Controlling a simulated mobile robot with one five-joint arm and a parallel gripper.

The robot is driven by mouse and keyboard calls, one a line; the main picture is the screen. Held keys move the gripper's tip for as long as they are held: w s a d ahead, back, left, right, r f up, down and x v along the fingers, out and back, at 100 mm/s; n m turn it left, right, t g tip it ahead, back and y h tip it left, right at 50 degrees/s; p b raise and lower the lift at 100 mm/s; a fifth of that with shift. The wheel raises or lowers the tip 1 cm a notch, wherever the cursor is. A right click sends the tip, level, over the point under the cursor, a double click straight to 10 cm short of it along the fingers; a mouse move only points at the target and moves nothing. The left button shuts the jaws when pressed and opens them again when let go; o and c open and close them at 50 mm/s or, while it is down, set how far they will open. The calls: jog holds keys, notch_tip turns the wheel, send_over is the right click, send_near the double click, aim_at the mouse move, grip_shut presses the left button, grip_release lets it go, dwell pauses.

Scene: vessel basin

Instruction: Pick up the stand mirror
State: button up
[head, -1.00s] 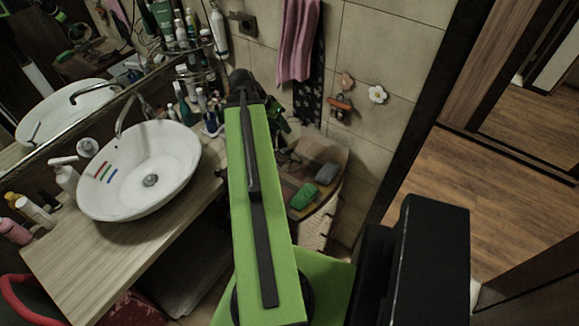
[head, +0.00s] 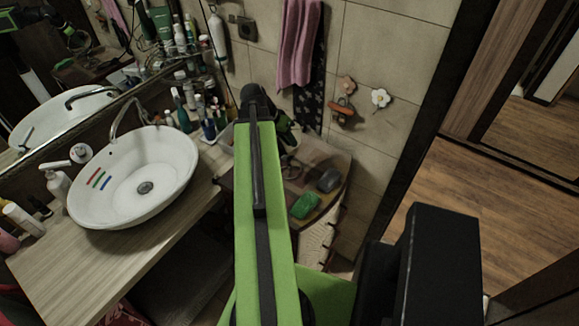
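I cannot pick out a stand mirror with certainty in the head view. A small round pale object (head: 81,153) sits beside the basin near the wall mirror, too small to name surely. My gripper (head: 287,122) is at the far end of my green arm, in front of the tiled wall. The arm and its dark joint hide much of it, so its opening and anything between its fingers cannot be told.
A white basin (head: 134,178) stands on a wooden counter (head: 48,262) with bottles around it. Many bottles crowd the back corner. A low wooden surface right of my arm holds a green item (head: 305,204) and a grey item (head: 328,181). A pink towel (head: 297,45) hangs behind. Open floor lies right.

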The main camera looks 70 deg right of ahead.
grip_shut()
dwell(1.1)
